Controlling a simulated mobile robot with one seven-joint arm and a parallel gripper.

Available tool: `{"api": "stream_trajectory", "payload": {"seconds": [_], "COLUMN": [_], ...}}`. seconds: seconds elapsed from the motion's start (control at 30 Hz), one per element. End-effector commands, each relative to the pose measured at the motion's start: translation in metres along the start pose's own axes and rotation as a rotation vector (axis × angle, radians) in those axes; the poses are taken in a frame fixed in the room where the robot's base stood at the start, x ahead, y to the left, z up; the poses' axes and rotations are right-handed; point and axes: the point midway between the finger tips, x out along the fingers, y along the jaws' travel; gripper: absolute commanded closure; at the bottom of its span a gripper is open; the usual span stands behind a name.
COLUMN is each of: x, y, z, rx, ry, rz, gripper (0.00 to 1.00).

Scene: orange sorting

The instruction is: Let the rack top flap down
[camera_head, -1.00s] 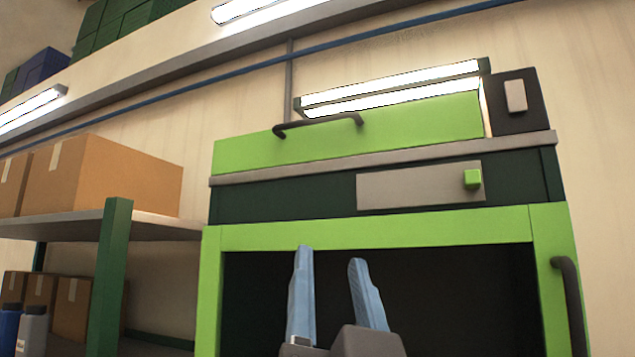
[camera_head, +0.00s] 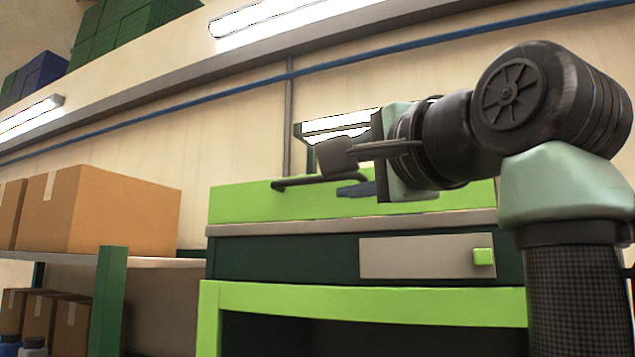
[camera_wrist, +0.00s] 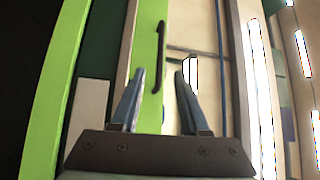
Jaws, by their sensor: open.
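The rack's top flap (camera_head: 250,204) is a bright green panel above a grey edge, with a dark bar handle (camera_head: 290,183) on it. In the wrist view the flap (camera_wrist: 146,60) runs upright in the picture, and its handle (camera_wrist: 161,55) shows ahead, in the gap between my fingers. My gripper (camera_head: 352,189) is in front of the flap, near the right end of the handle; its body and my arm hide part of the panel. In the wrist view my gripper (camera_wrist: 160,75) is open and empty, with blue fingers apart. I cannot tell whether they touch the handle.
Below the flap, the rack has a grey plate (camera_head: 410,257) with a green knob (camera_head: 484,256) and a green-framed dark opening. Cardboard boxes (camera_head: 110,213) stand on a shelf at left. A lamp (camera_head: 340,124) is behind the flap.

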Motion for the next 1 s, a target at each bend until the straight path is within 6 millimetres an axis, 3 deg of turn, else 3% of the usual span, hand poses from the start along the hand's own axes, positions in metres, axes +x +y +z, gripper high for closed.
{"api": "stream_trajectory", "payload": {"seconds": [0.3,0.5,0.7,1.0], "x": [0.066,0.094,0.107,0.108], "y": [-0.006,-0.004,-0.001,0.000], "z": [0.000,0.000,0.000,0.000], "rx": [0.000,-0.002,-0.003,-0.004], "ry": [-0.001,0.000,0.000,0.001], "rz": [0.004,0.002,0.001,-0.001], "gripper": [0.55,0.55,0.55,0.55]}}
